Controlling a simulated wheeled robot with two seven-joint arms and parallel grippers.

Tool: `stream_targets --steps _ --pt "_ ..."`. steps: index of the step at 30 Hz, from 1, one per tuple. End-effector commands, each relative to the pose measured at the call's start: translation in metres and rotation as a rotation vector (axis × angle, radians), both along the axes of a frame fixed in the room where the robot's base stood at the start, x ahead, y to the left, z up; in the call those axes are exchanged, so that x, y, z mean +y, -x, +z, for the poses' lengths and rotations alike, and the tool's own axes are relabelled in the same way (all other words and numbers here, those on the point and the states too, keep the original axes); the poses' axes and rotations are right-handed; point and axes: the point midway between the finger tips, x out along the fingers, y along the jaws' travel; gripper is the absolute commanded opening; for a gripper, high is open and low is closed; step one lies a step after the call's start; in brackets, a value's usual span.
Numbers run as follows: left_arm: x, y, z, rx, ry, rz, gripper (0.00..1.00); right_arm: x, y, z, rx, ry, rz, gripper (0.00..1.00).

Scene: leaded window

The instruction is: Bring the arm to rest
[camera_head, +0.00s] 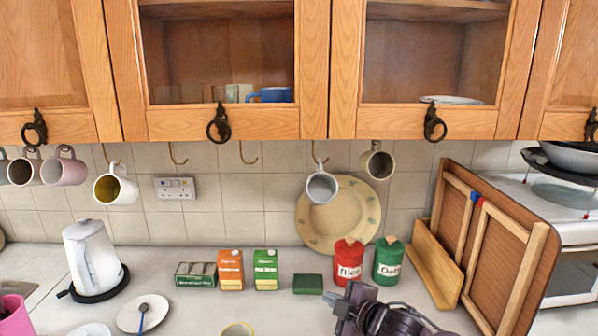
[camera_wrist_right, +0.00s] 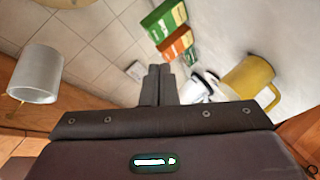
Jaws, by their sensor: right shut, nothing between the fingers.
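My right gripper (camera_head: 352,300) is at the bottom of the head view, right of centre, with its arm running off the lower right. It is over the counter, in front of the red rice canister (camera_head: 348,262) and the green sponge (camera_head: 308,284). In the right wrist view its two fingers (camera_wrist_right: 158,82) are together with nothing between them. My left gripper is not in view.
A yellow mug (camera_wrist_right: 248,80) shows in the wrist view, as does a hanging light mug (camera_wrist_right: 36,74). A kettle (camera_head: 92,258), cartons (camera_head: 231,270) and a leaning wooden rack (camera_head: 500,250) stand on the counter (camera_head: 190,310). Mugs hang under the cabinets.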

Motion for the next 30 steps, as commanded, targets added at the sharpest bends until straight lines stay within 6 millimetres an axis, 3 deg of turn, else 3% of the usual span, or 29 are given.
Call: stream_targets --steps 1,6,9,15,27,29,30 --pt "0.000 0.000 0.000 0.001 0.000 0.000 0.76 0.000 0.021 -0.017 0.073 -0.046 -0.076 0.00" --pt "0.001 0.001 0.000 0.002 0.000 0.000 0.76 -0.028 0.089 -0.061 0.336 -0.173 -0.382 0.00" --pt "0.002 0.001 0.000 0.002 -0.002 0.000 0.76 -0.050 0.132 -0.080 0.490 -0.233 -0.554 0.00" --pt "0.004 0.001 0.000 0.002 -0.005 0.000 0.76 -0.082 0.198 -0.103 0.709 -0.301 -0.794 0.00" --pt "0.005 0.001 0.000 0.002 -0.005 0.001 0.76 -0.119 0.301 -0.117 1.010 -0.368 -1.118 0.00" --pt "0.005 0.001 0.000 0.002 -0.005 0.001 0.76 -0.122 0.313 -0.119 1.046 -0.373 -1.156 0.00" --pt "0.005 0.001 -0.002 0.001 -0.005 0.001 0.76 -0.121 0.306 -0.132 1.043 -0.368 -1.150 0.00"
